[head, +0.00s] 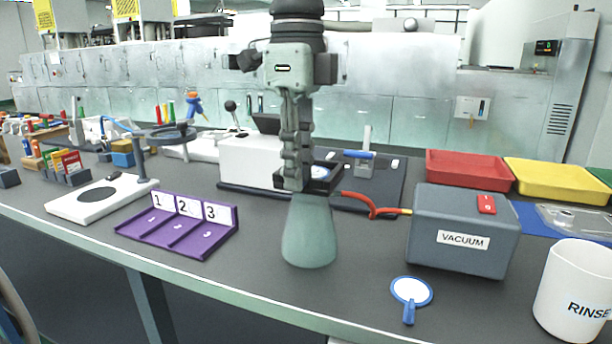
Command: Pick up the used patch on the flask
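The flask (309,240) is a grey-green cone on the bench in the middle of the head view, with a dark top part. A white disc with blue edging (322,170), which looks like the used patch, shows only in part at the flask's top, behind my fingers. My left gripper (304,184) points straight down over the flask top and hides much of it. I see it edge-on, so I cannot tell its opening or whether it touches the patch. A similar white disc with blue rim and handle (411,291) lies on the bench at front right. My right gripper is not in view.
A red hose (366,203) runs from the grey VACUUM box (463,232) towards the flask. A purple numbered rack (180,228) stands at left, and a white RINSE container (574,290) at far right. Red (468,170) and yellow (558,180) trays stand behind. Bench between rack and flask is clear.

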